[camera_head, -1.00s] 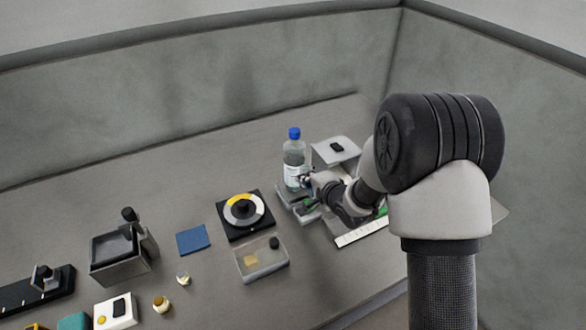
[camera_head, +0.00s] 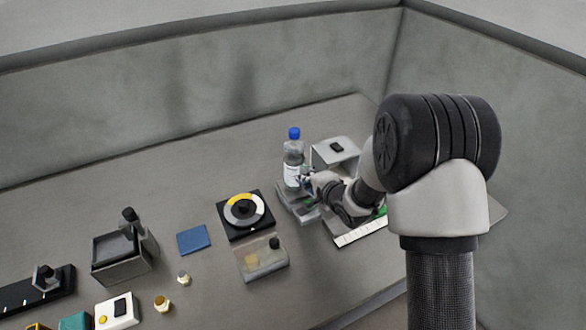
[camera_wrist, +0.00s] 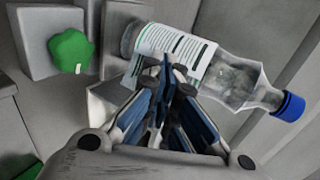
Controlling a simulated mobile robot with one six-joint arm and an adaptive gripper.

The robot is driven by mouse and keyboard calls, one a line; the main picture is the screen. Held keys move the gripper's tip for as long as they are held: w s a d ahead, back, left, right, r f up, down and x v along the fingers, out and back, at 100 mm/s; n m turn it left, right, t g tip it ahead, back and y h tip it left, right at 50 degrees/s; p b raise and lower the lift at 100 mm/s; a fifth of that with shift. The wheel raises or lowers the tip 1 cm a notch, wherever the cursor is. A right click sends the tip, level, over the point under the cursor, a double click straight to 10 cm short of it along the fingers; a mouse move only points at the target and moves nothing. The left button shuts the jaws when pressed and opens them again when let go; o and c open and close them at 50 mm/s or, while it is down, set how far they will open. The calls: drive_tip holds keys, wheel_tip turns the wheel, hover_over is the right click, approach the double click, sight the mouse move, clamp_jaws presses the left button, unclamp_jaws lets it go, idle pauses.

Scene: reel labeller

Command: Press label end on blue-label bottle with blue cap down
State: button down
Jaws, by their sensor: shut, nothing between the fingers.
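The bottle with the blue cap (camera_head: 293,132) stands upright on a grey stand (camera_head: 290,200) at the back of the bench. In the wrist view the clear bottle (camera_wrist: 236,80) lies across the picture with its cap (camera_wrist: 291,106) at the right. Its white label (camera_wrist: 177,55) carries dark print and a greenish edge. My gripper (camera_wrist: 170,72) is shut and empty, its blue-sided fingers with their tips in front of the label's lower edge. Whether the tips touch the label I cannot tell. In the head view my gripper (camera_head: 307,182) is at the bottle's right side, partly hidden by my arm.
A green knob (camera_wrist: 71,50) on a grey block is close by in the wrist view. A grey machine with a black knob (camera_head: 337,147) stands right of the bottle. A dial (camera_head: 243,211), a clear box (camera_head: 263,262) and a blue pad (camera_head: 193,239) lie to the left.

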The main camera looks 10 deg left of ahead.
drive_tip(key=shift+w+d, duration=0.35)
drive_tip(key=shift+d, duration=0.1)
idle(0.5)
drive_tip(key=shift+s+p, duration=0.1)
drive_tip(key=shift+p, duration=0.2)
drive_tip(key=shift+s+d+p, duration=0.1)
drive_tip(key=shift+s+d, duration=0.45)
drive_tip(key=shift+s, duration=0.25)
drive_tip(key=shift+s+d+p, duration=0.1)
drive_tip(key=shift+s+d, duration=0.45)
drive_tip(key=shift+s, duration=0.3)
drive_tip(key=shift+s+d+p, duration=0.1)
drive_tip(key=shift+s+d, duration=0.45)
drive_tip(key=shift+s, duration=0.25)
